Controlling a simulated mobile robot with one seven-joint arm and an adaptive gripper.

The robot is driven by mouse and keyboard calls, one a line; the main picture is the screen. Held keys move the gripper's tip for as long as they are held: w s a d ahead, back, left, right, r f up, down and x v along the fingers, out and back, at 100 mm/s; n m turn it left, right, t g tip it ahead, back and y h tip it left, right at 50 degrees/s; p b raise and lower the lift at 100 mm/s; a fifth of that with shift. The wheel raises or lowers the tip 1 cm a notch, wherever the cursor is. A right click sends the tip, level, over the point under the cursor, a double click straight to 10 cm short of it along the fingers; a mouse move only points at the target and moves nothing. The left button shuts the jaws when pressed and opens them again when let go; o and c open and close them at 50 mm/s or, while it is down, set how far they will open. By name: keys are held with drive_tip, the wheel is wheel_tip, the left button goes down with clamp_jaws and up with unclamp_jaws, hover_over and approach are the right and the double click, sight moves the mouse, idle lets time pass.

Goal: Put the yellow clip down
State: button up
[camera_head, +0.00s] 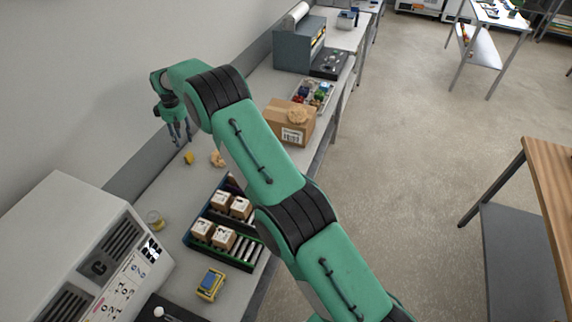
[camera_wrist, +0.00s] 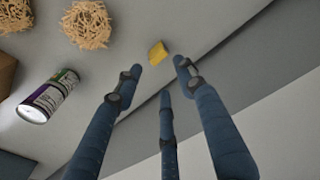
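The yellow clip (camera_head: 188,157) lies on the grey counter near the wall, just below my gripper's fingertips in the head view. In the wrist view the clip (camera_wrist: 158,52) is a small yellow block on the counter surface, beyond the fingertips and apart from them. My gripper (camera_head: 180,139) points down over the counter. Its three blue fingers (camera_wrist: 157,72) are spread in the wrist view, with nothing between them. The clip's underside is hidden.
Tan straw bundles (camera_wrist: 88,25) and a labelled can (camera_wrist: 48,96) are near the clip. A rack (camera_head: 246,262) with small cartons, a cardboard box (camera_head: 291,128) and a large white machine (camera_head: 85,250) also occupy the counter. The wall runs close behind my gripper.

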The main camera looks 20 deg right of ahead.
drive_tip(key=s+d+r+m+t, duration=0.1)
drive_tip(key=s+d+r, duration=0.35)
drive_tip(key=r, duration=0.55)
drive_tip(key=s+d+r+m, duration=0.1)
drive_tip(key=s+d+r, duration=0.2)
drive_tip(key=s+r, duration=0.45)
drive_tip(key=s+d+r+m+t, duration=0.1)
drive_tip(key=s+d+r, duration=0.2)
drive_tip(key=r, duration=0.8)
drive_tip(key=s+d+r+m+t, duration=0.1)
drive_tip(key=s+d+r, duration=0.4)
drive_tip(key=s, duration=0.4)
drive_tip(key=s+d+r+m, duration=0.1)
drive_tip(key=s+d+r, duration=0.1)
drive_tip(key=s+r, duration=0.6)
drive_tip(key=s+d+f+m, duration=0.1)
drive_tip(key=s+d+f, duration=0.1)
drive_tip(key=s, duration=0.9)
drive_tip(key=s+d+f+m+t, duration=0.1)
drive_tip(key=s+d+f, duration=0.1)
drive_tip(key=s, duration=1)
drive_tip(key=s+d+f+m+t, duration=0.1)
drive_tip(key=s+d+f, duration=0.1)
drive_tip(key=s, duration=1)
drive_tip(key=shift+d+m, duration=0.4)
drive_tip(key=shift+d, duration=0.1)
drive_tip(key=shift+f, duration=0.15)
wheel_tip(320, 180, down, 9)
drive_tip(key=b, duration=0.9)
drive_tip(key=shift+b, duration=0.3)
